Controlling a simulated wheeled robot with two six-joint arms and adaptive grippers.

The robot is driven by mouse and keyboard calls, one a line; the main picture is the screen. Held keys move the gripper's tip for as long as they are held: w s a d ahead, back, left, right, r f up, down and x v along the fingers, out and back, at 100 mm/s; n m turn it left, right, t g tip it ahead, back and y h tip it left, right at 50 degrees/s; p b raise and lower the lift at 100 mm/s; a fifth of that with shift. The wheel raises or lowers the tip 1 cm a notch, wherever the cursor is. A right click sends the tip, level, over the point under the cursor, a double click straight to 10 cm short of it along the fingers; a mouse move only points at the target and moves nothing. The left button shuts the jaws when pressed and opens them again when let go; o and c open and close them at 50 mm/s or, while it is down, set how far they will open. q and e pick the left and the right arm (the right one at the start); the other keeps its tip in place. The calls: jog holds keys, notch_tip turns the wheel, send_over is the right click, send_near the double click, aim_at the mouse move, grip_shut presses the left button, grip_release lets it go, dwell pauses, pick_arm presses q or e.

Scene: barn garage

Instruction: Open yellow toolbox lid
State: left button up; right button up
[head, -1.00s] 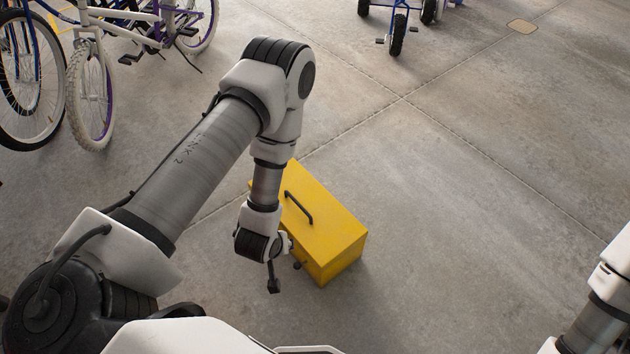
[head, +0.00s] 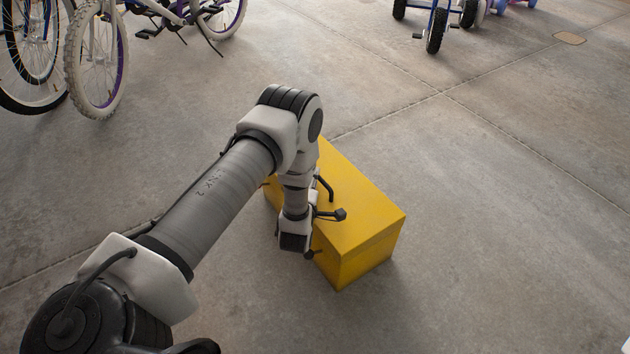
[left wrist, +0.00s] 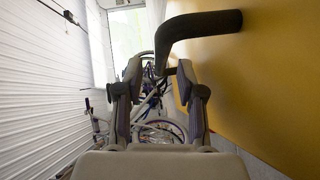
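The yellow toolbox (head: 365,215) stands on the floor with its lid down. A black handle (head: 325,187) is on top of the lid, partly hidden by my left arm. My left gripper (head: 326,232) is at the toolbox's left long side, and one dark finger shows over the lid near the handle. In the left wrist view, the gripper (left wrist: 159,80) has its two fingers apart with nothing between them. My right gripper is out of view.
Bicycles (head: 95,60) stand at the top left, and a blue wheeled toy (head: 437,25) is at the top. The concrete floor (head: 510,230) right of the toolbox is clear. A white ribbed wall or door (left wrist: 40,90) shows in the left wrist view.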

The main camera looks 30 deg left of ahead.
pick_arm(q)
jog(key=b+x, duration=0.1)
jog(key=x, duration=0.2)
jog(key=shift+w+f, duration=0.15)
jog(key=shift+w, duration=0.1)
grip_shut()
